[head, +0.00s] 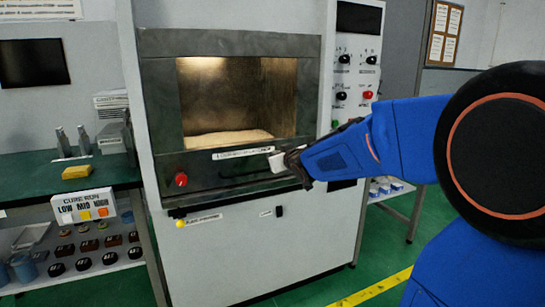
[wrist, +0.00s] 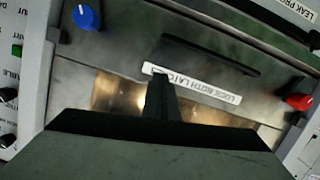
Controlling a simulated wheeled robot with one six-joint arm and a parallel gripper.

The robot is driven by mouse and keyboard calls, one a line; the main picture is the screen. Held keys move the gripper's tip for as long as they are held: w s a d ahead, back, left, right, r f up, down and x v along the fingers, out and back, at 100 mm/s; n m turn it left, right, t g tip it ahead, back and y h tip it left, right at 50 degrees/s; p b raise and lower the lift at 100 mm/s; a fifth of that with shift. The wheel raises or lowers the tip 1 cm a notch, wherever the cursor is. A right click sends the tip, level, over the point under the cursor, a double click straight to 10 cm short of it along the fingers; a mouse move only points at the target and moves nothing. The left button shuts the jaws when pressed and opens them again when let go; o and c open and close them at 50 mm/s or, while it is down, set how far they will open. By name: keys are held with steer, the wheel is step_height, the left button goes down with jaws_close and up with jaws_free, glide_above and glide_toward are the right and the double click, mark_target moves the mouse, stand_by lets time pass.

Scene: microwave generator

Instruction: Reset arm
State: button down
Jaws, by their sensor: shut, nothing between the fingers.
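My blue arm reaches in from the right in the head view, and my gripper (head: 280,161) is in front of the lower front panel of the microwave generator (head: 240,235). In the wrist view my gripper (wrist: 161,82) is shut and empty, with its fingers together. They overlap the white latch label (wrist: 195,84) in that view; I cannot tell whether they touch the panel. A dark handle bar (wrist: 210,54), a blue knob (wrist: 87,17) and a red knob (wrist: 299,101) show around it. The red knob also shows in the head view (head: 181,180).
The chamber window (head: 225,95) is lit above the panel. A control panel with knobs (head: 356,75) is at the upper right. Open green floor (head: 445,235) lies at right, partly behind my arm.

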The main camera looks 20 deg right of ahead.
steer(key=s+a+f+g, duration=0.3)
steer(key=s+f, duration=0.2)
steer(key=s, duration=0.9)
steer(key=s+a+f+m+g, duration=0.1)
steer(key=s+f+g, duration=0.3)
steer(key=s, duration=1)
steer(key=s+a+f+g, duration=0.3)
steer(key=s+f, duration=0.4)
steer(key=s, duration=0.7)
steer(key=shift+a+f+m+g+y, duration=0.2)
steer(key=shift+a+m+g+y, duration=0.15)
steer(key=shift+a, duration=0.45)
